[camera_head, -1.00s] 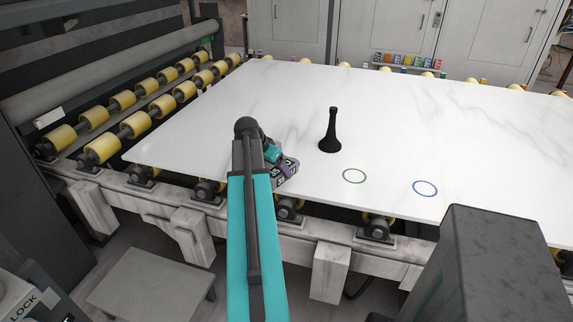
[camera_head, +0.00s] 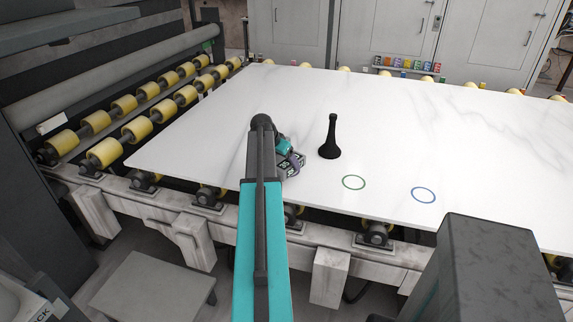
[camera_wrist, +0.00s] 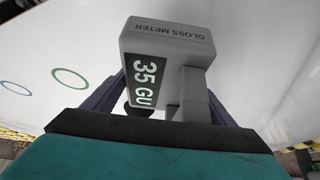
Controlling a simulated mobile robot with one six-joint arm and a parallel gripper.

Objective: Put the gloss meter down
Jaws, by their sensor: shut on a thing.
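The gloss meter (camera_wrist: 168,42) is a grey box with its name on top and a dark display reading 35 GU. In the wrist view it sits between the fingers of my gripper (camera_wrist: 160,95), which is shut on it. In the head view my gripper (camera_head: 290,163) is over the near part of the white stone slab (camera_head: 230,110), and the gloss meter is mostly hidden behind the arm. I cannot tell whether the meter touches the slab. A green ring (camera_head: 353,182) and a blue ring (camera_head: 423,195) are marked on the slab, right of my gripper.
A black flared object (camera_head: 330,140) stands upright on the slab, just right of my gripper. Yellow rollers (camera_head: 105,152) line the left side. Small coloured items (camera_head: 405,63) sit beyond the far edge. The slab's far middle is clear.

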